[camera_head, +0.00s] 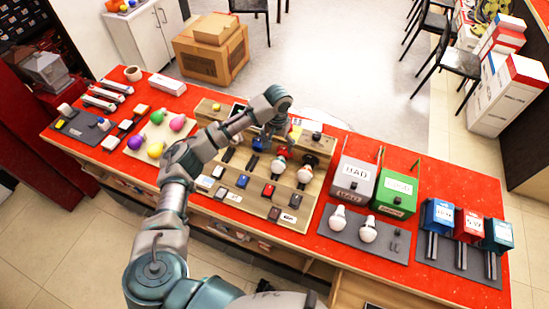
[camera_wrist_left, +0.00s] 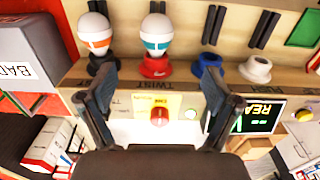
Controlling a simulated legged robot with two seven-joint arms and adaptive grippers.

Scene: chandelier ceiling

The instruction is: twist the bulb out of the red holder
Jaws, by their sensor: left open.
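The bulb (camera_wrist_left: 156,35), white with a teal band, sits in the red holder (camera_wrist_left: 155,67) in the left wrist view. In the head view this bulb (camera_head: 279,165) is on the wooden board, just in front of my left gripper (camera_head: 271,140). In the left wrist view my left gripper (camera_wrist_left: 158,72) is open and empty, its two fingers spread to either side of the red holder in the picture. I cannot tell how far the fingertips are from the holder. My right gripper is not in view.
A white bulb with an orange band (camera_wrist_left: 96,35) sits in a black holder beside the red one. A blue holder (camera_wrist_left: 208,64) and a white holder (camera_wrist_left: 256,68) stand empty on the other side. Grey BAD (camera_head: 353,180) and green (camera_head: 397,193) boxes stand to the right.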

